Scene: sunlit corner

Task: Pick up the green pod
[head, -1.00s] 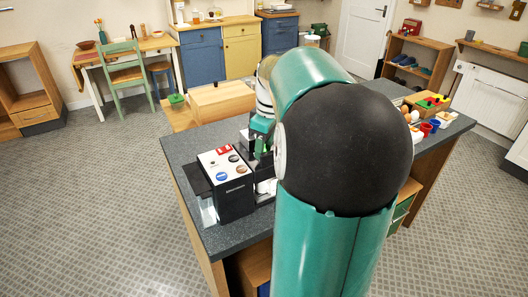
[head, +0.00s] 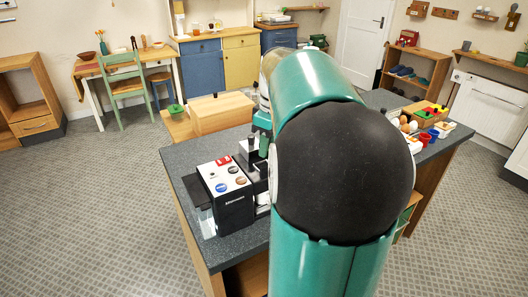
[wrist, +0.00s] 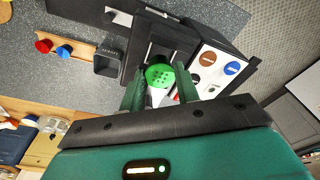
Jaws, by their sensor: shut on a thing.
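The green pod (wrist: 160,75) shows in the wrist view as a round green top with small dark dots. It sits between the two green fingers of my gripper (wrist: 160,88), which is shut on it. A pale part of the pod shows below its green top. The pod is close to the dark middle part of a coffee machine (wrist: 216,68), and I cannot tell whether it touches it. In the head view my gripper (head: 263,146) is beside the machine, partly hidden by my arm, and I cannot make out the pod there.
In the wrist view a red pod (wrist: 43,46) and a blue pod (wrist: 64,52) sit on a wooden holder, with a small black bin (wrist: 107,62) next to it. The grey counter (head: 190,155) has eggs and colored cups at its right end.

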